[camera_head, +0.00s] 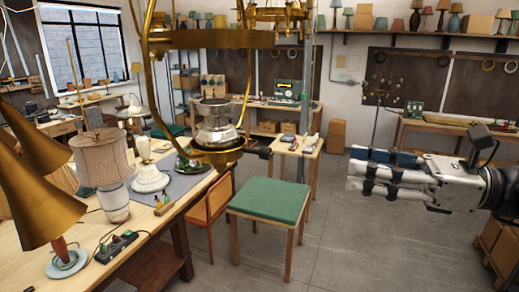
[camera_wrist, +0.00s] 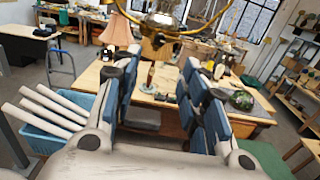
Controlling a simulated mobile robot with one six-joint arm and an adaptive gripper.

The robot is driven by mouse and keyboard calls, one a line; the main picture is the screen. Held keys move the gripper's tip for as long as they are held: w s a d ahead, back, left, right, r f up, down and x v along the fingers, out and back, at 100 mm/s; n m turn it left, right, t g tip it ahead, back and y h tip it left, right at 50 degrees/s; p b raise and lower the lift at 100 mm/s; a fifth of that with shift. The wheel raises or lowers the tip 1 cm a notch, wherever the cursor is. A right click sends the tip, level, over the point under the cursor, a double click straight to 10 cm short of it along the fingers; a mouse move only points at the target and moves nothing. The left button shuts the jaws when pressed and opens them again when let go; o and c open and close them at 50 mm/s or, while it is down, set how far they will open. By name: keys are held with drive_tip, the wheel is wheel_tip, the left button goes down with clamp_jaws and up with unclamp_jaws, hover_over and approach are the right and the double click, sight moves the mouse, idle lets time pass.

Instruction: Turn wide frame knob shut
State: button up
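A wide brass hanging frame (camera_head: 205,39) fills the upper left middle of the head view, with a clear glass and metal lamp body (camera_head: 216,125) in its lower ring. A small dark part (camera_head: 258,148) sticks out to the right of that ring; I cannot tell whether it is the knob. In the wrist view the brass frame (camera_wrist: 170,33) shows at the top, beyond my fingers. My gripper (camera_head: 357,172) is at the right of the head view, well apart from the frame. In the wrist view my gripper (camera_wrist: 161,62) has its blue-padded fingers apart, with nothing between them.
A workbench (camera_head: 92,222) stands at left with a brass-coloured cone lamp (camera_head: 35,190), a pleated-shade lamp (camera_head: 100,160) and a power strip (camera_head: 116,246). A green-topped stool (camera_head: 270,198) stands between the bench and my arm. The floor (camera_head: 345,245) right of the stool is clear.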

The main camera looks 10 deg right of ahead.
sight(270, 154)
drive_tip(key=p+x, duration=0.1)
drive_tip(key=x, duration=1.6)
drive_tip(key=shift+f, duration=0.15)
drive_tip(key=shift+c, duration=0.6)
clamp_jaws()
